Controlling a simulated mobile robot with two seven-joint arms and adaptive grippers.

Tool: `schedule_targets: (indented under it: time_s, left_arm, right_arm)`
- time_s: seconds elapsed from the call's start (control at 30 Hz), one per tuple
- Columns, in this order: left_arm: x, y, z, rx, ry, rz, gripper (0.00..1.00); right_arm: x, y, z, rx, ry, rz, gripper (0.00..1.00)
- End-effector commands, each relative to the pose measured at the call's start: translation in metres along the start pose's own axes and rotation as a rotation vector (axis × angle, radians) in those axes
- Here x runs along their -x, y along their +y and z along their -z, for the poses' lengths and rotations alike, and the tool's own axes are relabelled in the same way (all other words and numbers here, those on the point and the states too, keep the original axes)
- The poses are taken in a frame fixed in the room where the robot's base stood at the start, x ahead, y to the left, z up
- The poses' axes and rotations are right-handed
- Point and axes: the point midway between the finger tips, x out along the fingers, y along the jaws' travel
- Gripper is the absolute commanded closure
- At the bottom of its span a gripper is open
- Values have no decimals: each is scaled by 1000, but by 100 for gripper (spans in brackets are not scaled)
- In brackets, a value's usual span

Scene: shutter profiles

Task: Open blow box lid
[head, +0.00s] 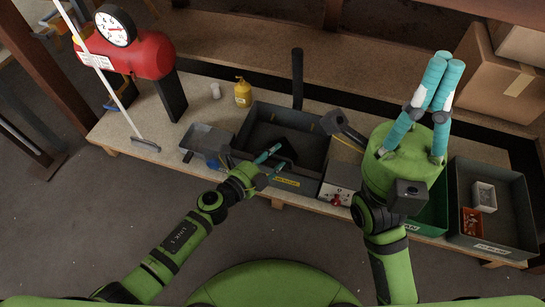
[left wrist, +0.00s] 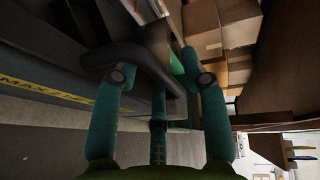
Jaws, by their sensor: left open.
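The large dark grey box (head: 252,122), which I take as the blow box, stands mid-bench with a yellow label (head: 287,182) on its front wall. Its inside is dark, with black parts that I cannot make out. I cannot tell which part is the lid. My left gripper (head: 275,160) is open at the box's front edge, its teal fingers reaching over it. In the left wrist view a dark rounded bar (left wrist: 145,58) lies close to the fingers; I cannot tell if they touch it. My right gripper (head: 449,62) is raised at the right, fingers upward, and looks empty.
A grey tray (head: 205,138) and a yellow bottle (head: 243,93) are left of the box, with a red tank (head: 140,55) beyond. A white switch box (head: 335,194) stands to its right. A grey bin (head: 510,185) is at the far right. Cartons (head: 490,75) stand behind.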

Motion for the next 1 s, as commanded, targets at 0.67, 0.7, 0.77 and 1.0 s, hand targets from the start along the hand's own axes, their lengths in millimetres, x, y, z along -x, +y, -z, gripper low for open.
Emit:
schedule_targets:
  time_s: [0.67,0.7,0.77,1.0]
  left_arm:
    - [2,-2,-1,3,-1,-4,100]
    - [3,-3,-2,3,-1,-6,100]
    - [4,-5,-3,4,-1,-10,100]
    - [11,-12,-9,13,-1,-34,100]
  right_arm:
    - [-4,0,2,-1,4,-1,100]
    - [-4,0,2,-1,3,-2,100]
    - [-4,0,3,-2,-2,-6,100]
    - [5,-1,3,-8,-81,-23,100]
